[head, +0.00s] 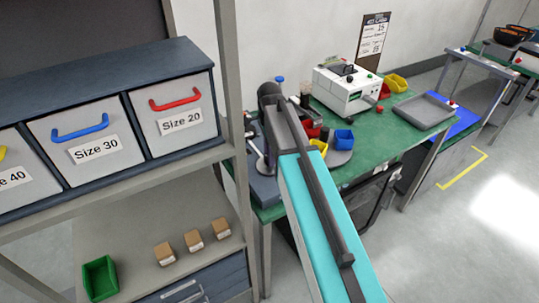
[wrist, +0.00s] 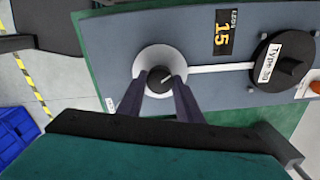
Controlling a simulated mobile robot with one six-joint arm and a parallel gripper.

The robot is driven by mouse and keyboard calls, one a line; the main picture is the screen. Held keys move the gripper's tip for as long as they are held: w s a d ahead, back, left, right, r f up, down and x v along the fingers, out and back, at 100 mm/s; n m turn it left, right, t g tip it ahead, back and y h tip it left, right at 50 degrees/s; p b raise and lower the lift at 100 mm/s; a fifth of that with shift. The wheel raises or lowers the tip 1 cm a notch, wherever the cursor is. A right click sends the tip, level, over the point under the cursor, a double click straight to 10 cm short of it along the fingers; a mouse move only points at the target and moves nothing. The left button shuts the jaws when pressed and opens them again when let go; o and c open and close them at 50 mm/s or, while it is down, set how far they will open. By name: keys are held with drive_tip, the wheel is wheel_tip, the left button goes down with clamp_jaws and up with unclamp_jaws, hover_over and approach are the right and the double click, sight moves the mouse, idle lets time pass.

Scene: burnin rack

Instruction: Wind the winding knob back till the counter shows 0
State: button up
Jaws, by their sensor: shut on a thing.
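In the wrist view the winding knob (wrist: 160,78) is a dark round knob with a pale pointer line, in the middle of a white disc (wrist: 147,58) on a grey-blue panel (wrist: 110,45). My gripper (wrist: 168,85) is shut on the knob, one dark finger on each side of it. The counter (wrist: 223,33), a black plate on the panel to the right of the knob, shows 15 in yellow. In the head view my arm hides the knob and most of my gripper; the counter cannot be read there.
A black spool marked Type 30 (wrist: 283,62) sits right of the knob, with a white strip between them. A blue bin (wrist: 17,135) is at lower left. The green bench (head: 400,140) holds a white machine (head: 347,90) and a grey tray (head: 424,110). A drawer rack (head: 110,75) stands left.

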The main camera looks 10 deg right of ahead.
idle(0.4)
drive_tip(key=o, duration=1)
drive_tip(key=shift+o, duration=0.2)
drive_tip(key=shift+r, duration=0.15)
wheel_tip(320, 180, up, 14)
drive_tip(key=b, duration=0.3)
drive_tip(key=shift+f+b, duration=0.25)
drive_tip(key=shift+b, duration=0.1)
drive_tip(key=shift+a, duration=0.1)
